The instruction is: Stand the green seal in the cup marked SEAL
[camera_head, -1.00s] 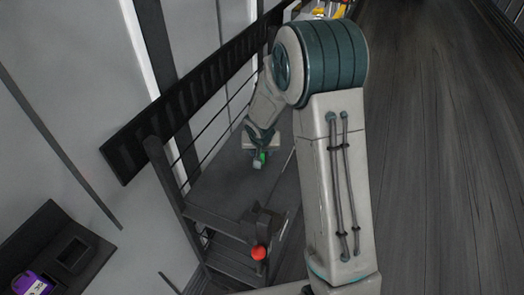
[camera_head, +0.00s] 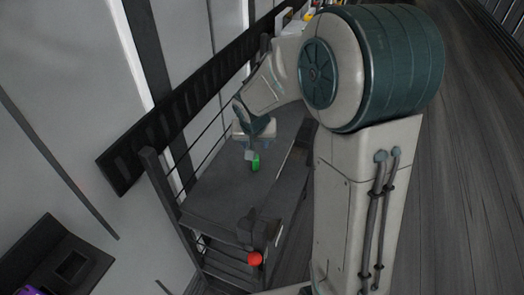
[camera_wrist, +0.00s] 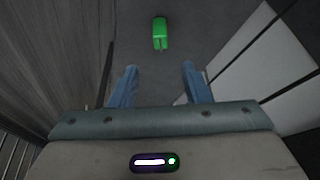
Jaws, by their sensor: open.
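The green seal (camera_head: 255,163) is on the grey top of a dark stand (camera_head: 222,196). In the wrist view the seal (camera_wrist: 160,34) shows beyond my fingertips, near the top middle, with grey surface around it. My gripper (camera_head: 249,154) is just beside the seal in the head view. In the wrist view my gripper (camera_wrist: 158,68) has its two blue fingers apart with nothing between them. I cannot make out a cup marked SEAL in either view.
A red ball-shaped knob (camera_head: 255,258) is at the stand's lower front. A dark ribbed rail (camera_head: 185,110) runs along the wall behind. A dark holder with a square recess (camera_head: 71,264) is at lower left, with a purple thing (camera_head: 45,289) partly cut off. Wooden floor is open at right.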

